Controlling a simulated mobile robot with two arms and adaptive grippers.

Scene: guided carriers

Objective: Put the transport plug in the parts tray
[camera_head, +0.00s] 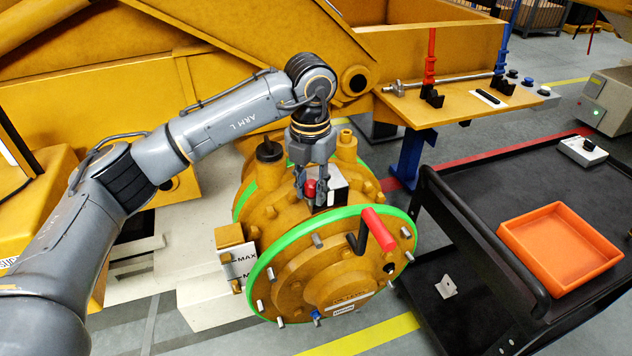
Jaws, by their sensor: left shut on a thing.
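My left gripper (310,196) comes down over the top of the yellow round housing (330,272) with the green rims. Its fingers are shut on a small red plug (310,187), which I take for the transport plug. The plug is partly hidden by the fingers, and I cannot tell whether it is still seated in the housing or clear of it. The parts tray, an orange open tray (560,248), lies empty on the black cart to the right. My right gripper is not in view.
A red-handled lever (378,230) sticks up from the housing front, close to my gripper. A dark-capped neck (268,152) stands left of it. The black cart (470,185) has a raised rail and a small switch box (582,151). Its top around the tray is clear.

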